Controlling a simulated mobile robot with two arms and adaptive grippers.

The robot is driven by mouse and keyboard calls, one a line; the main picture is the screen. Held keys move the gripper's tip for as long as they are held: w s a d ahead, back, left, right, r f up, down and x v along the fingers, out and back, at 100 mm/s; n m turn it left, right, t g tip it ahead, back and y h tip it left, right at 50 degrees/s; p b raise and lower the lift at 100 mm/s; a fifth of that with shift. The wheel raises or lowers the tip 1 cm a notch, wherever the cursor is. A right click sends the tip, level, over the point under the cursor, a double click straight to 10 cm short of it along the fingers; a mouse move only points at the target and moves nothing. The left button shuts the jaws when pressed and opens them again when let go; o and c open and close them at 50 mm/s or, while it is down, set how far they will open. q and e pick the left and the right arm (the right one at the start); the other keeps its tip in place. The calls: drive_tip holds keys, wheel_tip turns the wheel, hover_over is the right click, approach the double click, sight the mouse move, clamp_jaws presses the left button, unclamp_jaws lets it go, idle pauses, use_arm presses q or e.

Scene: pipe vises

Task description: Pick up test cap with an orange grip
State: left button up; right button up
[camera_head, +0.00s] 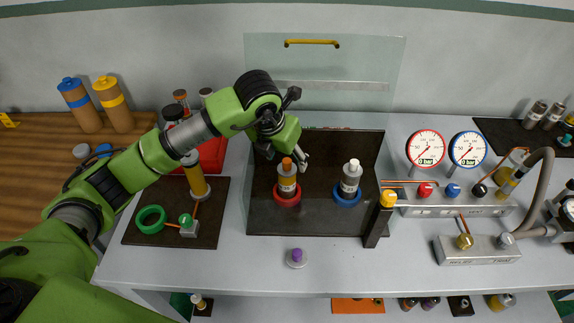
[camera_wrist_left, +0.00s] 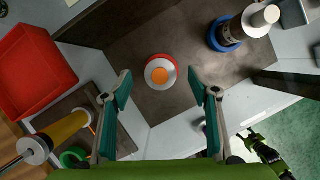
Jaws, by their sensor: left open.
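The test cap with an orange grip (camera_head: 287,164) stands upright on a grey cylinder inside a red ring (camera_head: 287,197) on the dark bench plate.
A similar cylinder with a white top (camera_head: 351,170) stands in a blue ring (camera_head: 347,198) to the right. A clear shield (camera_head: 325,60) with a yellow handle is behind. A purple-knobbed cap (camera_head: 296,258) sits in front. A red bin (camera_head: 213,155) and green ring (camera_head: 150,218) are at left.

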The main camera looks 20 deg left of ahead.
use_arm(q)
drive_tip(key=shift+x, duration=1.3)
drive_tip(key=c, duration=1.3)
drive_tip(key=shift+o, duration=0.2)
drive_tip(key=shift+r, duration=0.15)
